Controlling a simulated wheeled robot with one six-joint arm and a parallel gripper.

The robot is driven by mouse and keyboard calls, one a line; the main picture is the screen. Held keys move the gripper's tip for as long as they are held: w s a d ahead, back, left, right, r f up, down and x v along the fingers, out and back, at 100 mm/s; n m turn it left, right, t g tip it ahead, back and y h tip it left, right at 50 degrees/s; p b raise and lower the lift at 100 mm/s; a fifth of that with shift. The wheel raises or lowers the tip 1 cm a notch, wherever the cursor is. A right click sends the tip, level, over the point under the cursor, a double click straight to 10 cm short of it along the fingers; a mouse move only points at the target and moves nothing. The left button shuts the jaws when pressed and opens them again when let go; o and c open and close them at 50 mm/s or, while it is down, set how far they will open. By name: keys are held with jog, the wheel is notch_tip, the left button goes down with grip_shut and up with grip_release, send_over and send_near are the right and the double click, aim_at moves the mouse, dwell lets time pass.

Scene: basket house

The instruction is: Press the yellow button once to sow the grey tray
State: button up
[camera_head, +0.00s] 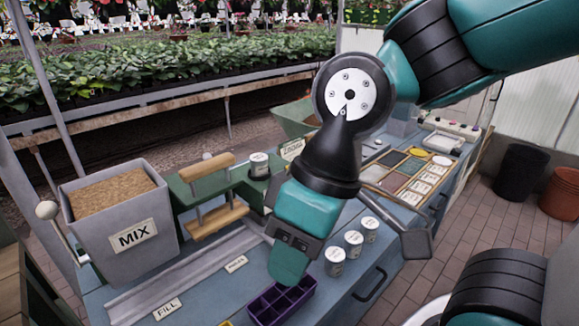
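My gripper (289,268), with teal and black parts, hangs over the front of the blue-grey bench. Its fingers are seen from one side and overlap, so I cannot tell whether it is open or shut. A purple tray with square cells (279,302) sits just below it, partly covered by it. A small yellow piece (420,153) shows at the far right of the bench; I cannot tell whether it is the button. No grey tray can be made out clearly; my arm hides the middle of the bench.
A grey MIX hopper (133,235) full of brown material stands at left, beside a green frame with wooden rollers (218,219). A pale rail (187,273) runs along the bench. Several labelled tins (335,262) stand right of my gripper. Brick floor lies free at right, before dark and terracotta pots.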

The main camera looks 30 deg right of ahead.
grip_shut()
dwell(1.4)
